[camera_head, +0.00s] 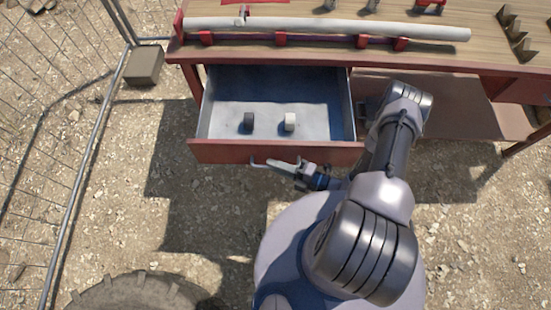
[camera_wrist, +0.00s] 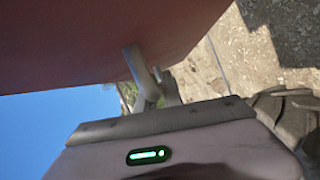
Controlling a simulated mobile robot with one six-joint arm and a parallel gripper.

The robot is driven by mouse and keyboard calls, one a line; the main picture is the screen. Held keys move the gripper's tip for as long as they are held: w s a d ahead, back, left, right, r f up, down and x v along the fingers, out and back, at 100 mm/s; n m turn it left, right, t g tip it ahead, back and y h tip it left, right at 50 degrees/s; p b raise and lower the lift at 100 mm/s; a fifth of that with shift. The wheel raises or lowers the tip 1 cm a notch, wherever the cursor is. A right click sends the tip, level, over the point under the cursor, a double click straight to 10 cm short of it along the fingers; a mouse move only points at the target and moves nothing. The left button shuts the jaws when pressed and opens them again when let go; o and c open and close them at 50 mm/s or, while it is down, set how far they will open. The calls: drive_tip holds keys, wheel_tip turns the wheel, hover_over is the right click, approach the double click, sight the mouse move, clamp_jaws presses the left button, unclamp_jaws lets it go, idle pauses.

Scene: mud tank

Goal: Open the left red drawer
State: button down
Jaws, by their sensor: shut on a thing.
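The left red drawer (camera_head: 275,153) hangs under the wooden workbench and is pulled far out. Its grey inside shows from above, with a dark cylinder (camera_head: 248,121) and a white cylinder (camera_head: 290,121) standing in it. A pale bar handle (camera_head: 258,163) is on the drawer's red front. My gripper (camera_head: 276,164) is at this handle, shut on it. In the wrist view the handle (camera_wrist: 138,68) runs from the red drawer front (camera_wrist: 70,40) down to the jaws, whose tips are partly hidden.
The workbench (camera_head: 480,40) carries a long pale pipe (camera_head: 330,27) on red supports and dark angled brackets (camera_head: 515,33). A wire fence (camera_head: 85,150) stands at left. A tyre (camera_head: 135,292) lies at the lower left.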

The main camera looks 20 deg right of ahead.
drive_tip(key=shift+s+a, duration=0.15)
drive_tip(key=shift+s, duration=0.3)
drive_tip(key=c, duration=1.5)
unclamp_jaws()
drive_tip(key=p+v, duration=0.2)
drive_tip(key=v, duration=1.5)
drive_tip(key=shift+s+p, duration=0.2)
drive_tip(key=shift+p, duration=0.1)
drive_tip(key=shift+d, duration=0.25)
